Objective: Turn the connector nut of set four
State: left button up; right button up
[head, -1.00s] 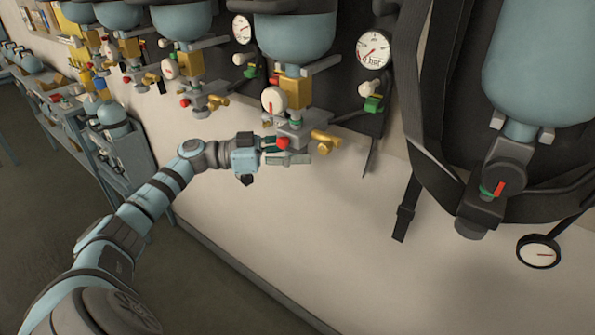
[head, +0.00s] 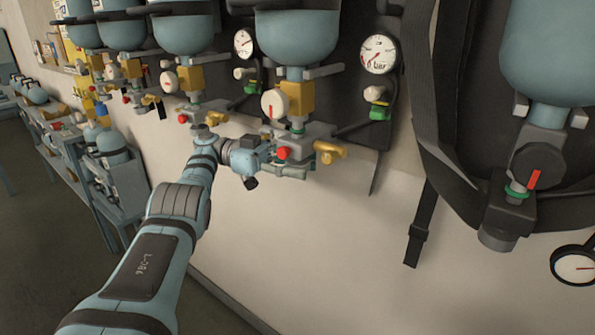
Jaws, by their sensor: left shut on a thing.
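The breathing set in the middle has a blue-grey cylinder (head: 297,38), a brass-coloured block (head: 294,97) and a grey valve block below. A red knob (head: 282,153) and a brass fitting (head: 328,151) stick out of this valve block. I see no set number. My left gripper (head: 287,163) is at the left end of the valve block, beside the red knob and left of the brass fitting. It is shut on a fitting there. The fingers and block hide which part is held, so I cannot make out the connector nut. My right gripper is not in view.
More sets hang along the wall to the left, with similar brass fittings (head: 217,119). A round gauge (head: 379,54) and a green fitting (head: 379,113) are right of the middle set. Another set (head: 552,62) hangs at the right. A shelf (head: 112,190) stands left; the wall below is bare.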

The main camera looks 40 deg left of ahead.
pick_arm(q)
jog(key=shift+f, duration=0.1)
jog(key=o, duration=1.2)
jog(key=shift+c, duration=0.2)
